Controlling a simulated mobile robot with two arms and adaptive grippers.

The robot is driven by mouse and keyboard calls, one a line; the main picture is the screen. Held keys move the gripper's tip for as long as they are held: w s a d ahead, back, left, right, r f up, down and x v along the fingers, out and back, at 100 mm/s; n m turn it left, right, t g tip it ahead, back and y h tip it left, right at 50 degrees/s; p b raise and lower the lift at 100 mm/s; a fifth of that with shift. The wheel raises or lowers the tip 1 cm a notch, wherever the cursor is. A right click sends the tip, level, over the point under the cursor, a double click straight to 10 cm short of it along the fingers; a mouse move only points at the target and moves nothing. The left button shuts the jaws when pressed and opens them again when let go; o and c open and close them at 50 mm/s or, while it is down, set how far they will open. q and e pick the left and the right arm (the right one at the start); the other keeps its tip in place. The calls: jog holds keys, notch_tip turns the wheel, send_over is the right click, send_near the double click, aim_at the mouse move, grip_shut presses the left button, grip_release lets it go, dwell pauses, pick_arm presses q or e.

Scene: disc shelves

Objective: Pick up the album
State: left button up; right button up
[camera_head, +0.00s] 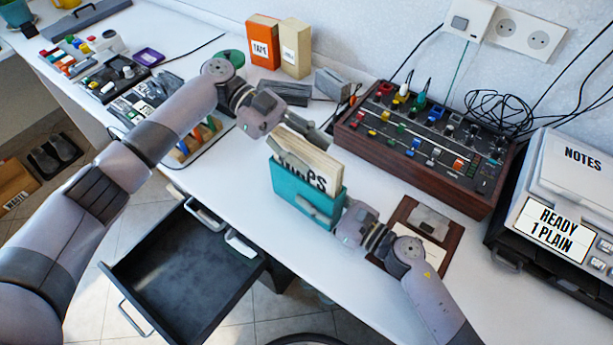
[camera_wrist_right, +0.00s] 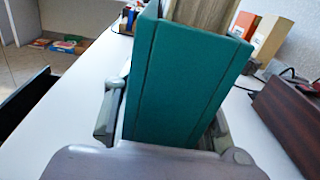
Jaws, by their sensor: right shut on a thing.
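The album appears as a teal case (camera_head: 300,192) with cream contents (camera_head: 308,160) standing out of its top, marked with dark letters I can only partly read. It is upright on or just above the white table; contact underneath cannot be judged. My right gripper (camera_head: 322,212) is shut on its lower part from the near right side. In the right wrist view the teal case (camera_wrist_right: 185,80) fills the space between the two fingers (camera_wrist_right: 165,130). My left gripper (camera_head: 312,132) is just behind and above the cream contents; its finger gap is unclear.
A mixer (camera_head: 425,140) stands right of the case, with a brown tray (camera_head: 408,212) nearer me. A black printer-like machine (camera_head: 510,240) is far right. An open drawer (camera_head: 185,270) hangs below the table edge. Orange (camera_head: 262,45) and cream (camera_head: 296,50) boxes stand behind.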

pick_arm(q)
grip_shut()
dwell(0.3)
dwell(0.4)
